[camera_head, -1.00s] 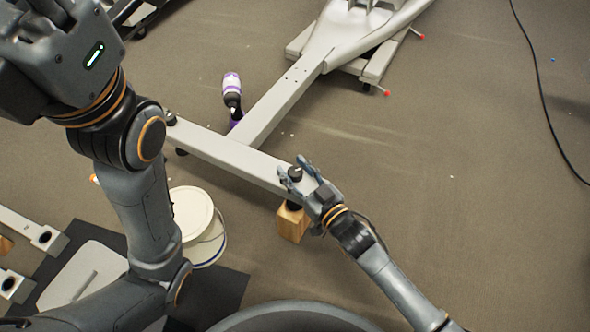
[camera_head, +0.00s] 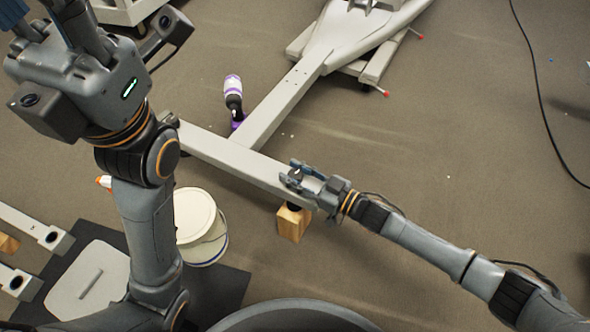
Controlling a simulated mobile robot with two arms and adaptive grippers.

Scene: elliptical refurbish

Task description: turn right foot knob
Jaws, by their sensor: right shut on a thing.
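The grey elliptical frame ends in a crossbar (camera_head: 232,158) lying across the middle of the picture. The right foot knob (camera_head: 297,174) is a small dark knob on top of the crossbar's right end, mostly covered by my fingers. My right gripper (camera_head: 292,176) is shut on it, reaching in from the right. A wooden block (camera_head: 293,224) stands under that end of the crossbar. My left arm is raised at the upper left; its gripper's fingers run to the top edge, and their tips are not visible.
A white bucket (camera_head: 201,222) with a lid stands left of the block. A dark mat (camera_head: 230,288) lies at lower left. A black cable (camera_head: 540,80) crosses the right floor, which is otherwise mostly clear.

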